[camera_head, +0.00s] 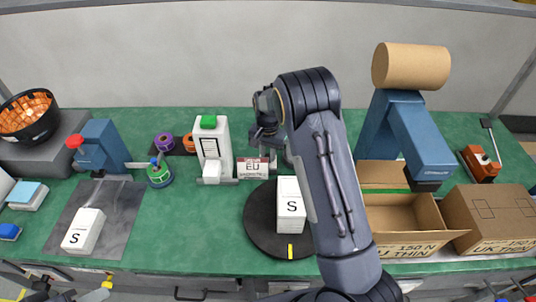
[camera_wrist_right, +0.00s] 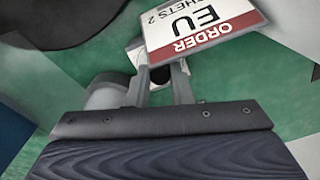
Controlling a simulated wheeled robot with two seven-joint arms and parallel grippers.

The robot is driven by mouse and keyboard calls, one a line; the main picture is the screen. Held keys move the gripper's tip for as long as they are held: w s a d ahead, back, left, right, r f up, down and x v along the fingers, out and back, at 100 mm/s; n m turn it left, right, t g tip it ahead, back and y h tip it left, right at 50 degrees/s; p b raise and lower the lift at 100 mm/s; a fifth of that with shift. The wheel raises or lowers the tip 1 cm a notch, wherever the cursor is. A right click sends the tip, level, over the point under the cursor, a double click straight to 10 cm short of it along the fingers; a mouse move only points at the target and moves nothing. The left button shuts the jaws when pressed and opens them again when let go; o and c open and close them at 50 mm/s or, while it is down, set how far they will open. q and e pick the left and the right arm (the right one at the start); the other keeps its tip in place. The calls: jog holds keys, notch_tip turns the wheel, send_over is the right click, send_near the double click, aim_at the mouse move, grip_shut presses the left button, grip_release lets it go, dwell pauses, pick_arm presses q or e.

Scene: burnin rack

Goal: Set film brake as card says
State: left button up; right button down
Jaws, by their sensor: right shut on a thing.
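My right gripper (camera_head: 266,140) reaches down at the top of the white order card (camera_head: 254,168), which has a red band and reads EU. In the right wrist view, my right gripper (camera_wrist_right: 158,85) is shut at the edge of the card (camera_wrist_right: 200,30), which shows upside down with "SACHETS 2". It seems shut on the card; the exact contact is partly hidden. Dark parts at the bottom left edge may be my left gripper (camera_head: 45,288); its jaws cannot be made out. I cannot tell which part is the film brake. A blue machine (camera_head: 425,140) carries a brown roll (camera_head: 411,66).
A white dispenser (camera_head: 211,140) with a green top stands left of the card. A white S box (camera_head: 290,207) sits on a dark turntable (camera_head: 262,230). Another S box (camera_head: 84,231) lies left.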

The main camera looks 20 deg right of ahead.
aim_at(268, 155)
jog(key=shift+m, duration=0.8)
jog(key=c, duration=1.3)
grip_release()
jog(key=shift+r, duration=0.1)
notch_tip(268, 155, up, 8)
jog(key=shift+f+b, duration=0.15)
jog(key=shift+b, duration=0.4)
